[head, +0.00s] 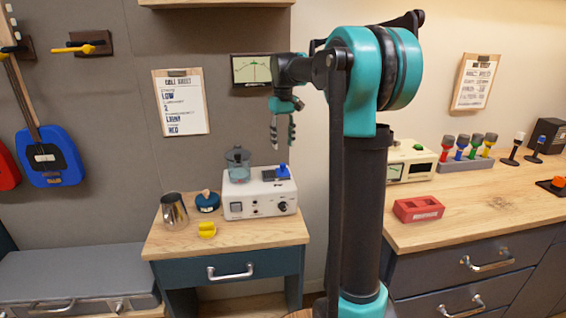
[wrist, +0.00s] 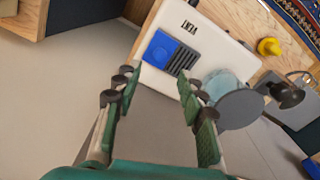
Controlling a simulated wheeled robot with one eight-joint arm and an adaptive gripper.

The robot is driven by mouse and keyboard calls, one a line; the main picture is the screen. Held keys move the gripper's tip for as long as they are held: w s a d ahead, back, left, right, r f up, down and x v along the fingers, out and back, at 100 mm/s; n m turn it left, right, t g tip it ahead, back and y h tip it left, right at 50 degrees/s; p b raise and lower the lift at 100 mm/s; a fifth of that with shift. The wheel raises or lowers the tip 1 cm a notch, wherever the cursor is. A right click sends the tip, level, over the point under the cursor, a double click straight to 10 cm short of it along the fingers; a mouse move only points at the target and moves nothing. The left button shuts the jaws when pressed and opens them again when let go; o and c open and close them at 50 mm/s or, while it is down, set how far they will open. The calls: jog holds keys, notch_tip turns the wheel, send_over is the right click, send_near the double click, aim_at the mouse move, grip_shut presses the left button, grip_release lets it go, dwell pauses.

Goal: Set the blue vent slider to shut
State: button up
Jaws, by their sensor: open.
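The blue vent slider (head: 283,170) is on top of the white machine (head: 248,207) on the small wooden table. In the wrist view the blue slider (wrist: 160,48) sits at one end of the vent, beside the exposed dark slats (wrist: 185,61). A label that seems to read VENT is printed on the white top (wrist: 203,43). My gripper (head: 282,140) hangs fingers-down above the machine, apart from the slider. In the wrist view my gripper (wrist: 160,80) is open and empty, with the slider beyond the gap between its fingertips.
A translucent bluish container (head: 239,168) stands on the machine beside the vent. A metal cup (head: 174,210), a dark blue round item (head: 207,202) and a yellow object (head: 207,229) are on the table. The wooden counter (head: 470,205) at right holds a red block (head: 418,208).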

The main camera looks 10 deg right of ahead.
aim_at(283, 164)
notch_tip(283, 164, down, 8)
jog(key=shift+f, duration=0.25)
jog(key=shift+c, duration=0.3)
grip_shut()
